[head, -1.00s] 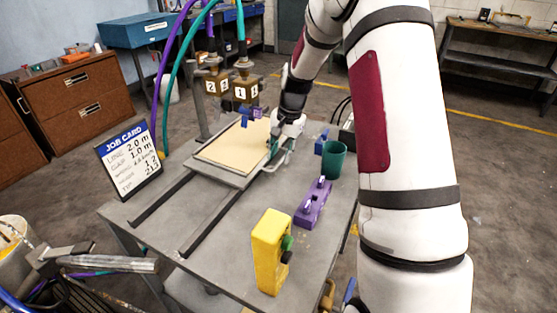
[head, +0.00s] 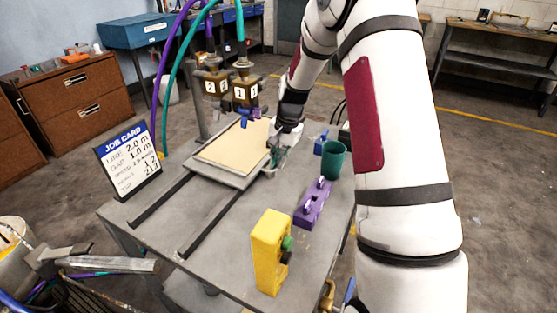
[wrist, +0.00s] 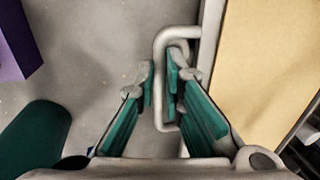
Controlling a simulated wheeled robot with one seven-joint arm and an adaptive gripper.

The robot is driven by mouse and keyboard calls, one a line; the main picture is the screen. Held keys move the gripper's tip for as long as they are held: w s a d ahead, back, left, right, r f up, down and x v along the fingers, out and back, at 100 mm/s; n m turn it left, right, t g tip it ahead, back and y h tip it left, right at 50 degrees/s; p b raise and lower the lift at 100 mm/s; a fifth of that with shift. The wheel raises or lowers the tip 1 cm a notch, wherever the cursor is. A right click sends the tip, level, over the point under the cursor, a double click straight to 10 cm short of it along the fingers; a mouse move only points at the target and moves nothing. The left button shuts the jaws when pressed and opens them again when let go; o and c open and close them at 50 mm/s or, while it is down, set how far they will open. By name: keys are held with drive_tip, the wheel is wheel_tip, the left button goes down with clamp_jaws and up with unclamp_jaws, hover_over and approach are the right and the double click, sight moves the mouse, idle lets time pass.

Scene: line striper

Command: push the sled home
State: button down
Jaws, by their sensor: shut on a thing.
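The sled (head: 212,177) is a flat grey carriage bearing a tan sheet (head: 232,146). It sits on two dark rails (head: 215,222), at their far part below the two numbered nozzles (head: 228,90). A metal loop handle (wrist: 158,85) sticks out from the sled's right side. My gripper (wrist: 162,85) has its teal-padded fingers on both sides of the handle's bar and is shut on it. In the head view my gripper (head: 274,155) is at the sled's right edge, partly hidden by my arm.
A green cup (head: 333,160), a purple block with levers (head: 313,204) and a yellow box with a green knob (head: 270,252) stand on the table's right side. A job card (head: 130,160) stands at the left. The near rails are clear.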

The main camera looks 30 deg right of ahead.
drive_tip(key=s+a+p, duration=0.1)
drive_tip(key=s+a, duration=0.3)
drive_tip(key=a, duration=0.2)
drive_tip(key=s+a+p, duration=0.2)
drive_tip(key=s+a, duration=0.2)
drive_tip(key=a, duration=0.2)
drive_tip(key=s+a+p, duration=0.2)
drive_tip(key=s+a, duration=0.2)
drive_tip(key=a, duration=0.3)
drive_tip(key=shift+s, duration=0.4)
drive_tip(key=c, duration=1.7)
unclamp_jaws()
drive_tip(key=shift+a, duration=0.1)
drive_tip(key=shift+w+r, duration=0.1)
drive_tip(key=shift+r, duration=0.15)
drive_tip(key=shift+s+d+r, duration=0.25)
drive_tip(key=shift+s+r, duration=0.05)
drive_tip(key=shift+r, duration=1.6)
drive_tip(key=shift+s+d+r, duration=0.2)
drive_tip(key=shift+s+r, duration=0.15)
drive_tip(key=shift+r, duration=1.5)
drive_tip(key=shift+s+d+r, duration=0.25)
drive_tip(key=shift+s+r, duration=0.05)
drive_tip(key=shift+r, duration=1.6)
